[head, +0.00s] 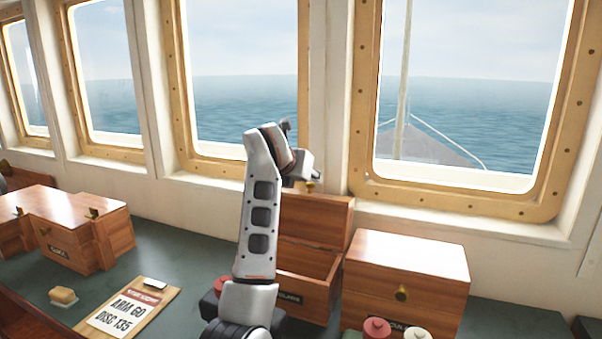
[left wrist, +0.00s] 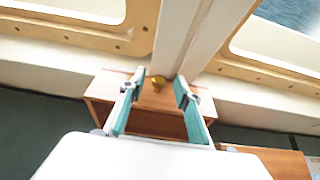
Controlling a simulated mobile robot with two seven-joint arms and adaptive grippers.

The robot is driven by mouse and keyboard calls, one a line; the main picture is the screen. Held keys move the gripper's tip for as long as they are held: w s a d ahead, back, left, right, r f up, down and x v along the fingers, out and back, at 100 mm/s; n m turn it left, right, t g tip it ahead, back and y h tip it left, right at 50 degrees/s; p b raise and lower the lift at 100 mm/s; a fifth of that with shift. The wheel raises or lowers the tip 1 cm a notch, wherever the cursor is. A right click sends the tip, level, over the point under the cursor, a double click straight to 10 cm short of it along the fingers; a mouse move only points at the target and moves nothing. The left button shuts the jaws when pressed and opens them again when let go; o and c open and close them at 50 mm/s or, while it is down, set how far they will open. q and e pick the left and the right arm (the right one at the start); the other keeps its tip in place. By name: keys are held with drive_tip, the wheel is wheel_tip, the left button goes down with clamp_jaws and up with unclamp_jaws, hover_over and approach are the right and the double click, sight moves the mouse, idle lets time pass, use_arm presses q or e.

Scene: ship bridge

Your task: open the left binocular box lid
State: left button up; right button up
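The left binocular box (head: 322,264) is a wooden box in the middle of the head view with its lid (head: 325,215) raised steeply, so its inside shows. My arm hides its left part. A brass knob (head: 310,187) sits at the lid's upper edge. My left gripper (head: 301,178) is at that edge, close to the knob. In the left wrist view the two fingers (left wrist: 158,88) stand apart, and the knob (left wrist: 158,81) shows between their tips with gaps on both sides. The lid (left wrist: 150,105) spans behind the fingers. My right gripper is not in view.
A closed wooden box (head: 405,268) with a brass knob stands just right. Pink and green-white round items (head: 376,328) stand before it. Another wooden case (head: 78,225), a sign (head: 128,305) and a sponge-like block (head: 63,297) are at the left. The window wall is close behind.

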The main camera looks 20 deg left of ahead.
use_arm(q)
drive_tip(key=v, duration=1.1)
drive_tip(key=shift+s+r, duration=0.25)
drive_tip(key=shift+s, duration=0.1)
drive_tip(key=shift+f, duration=0.1)
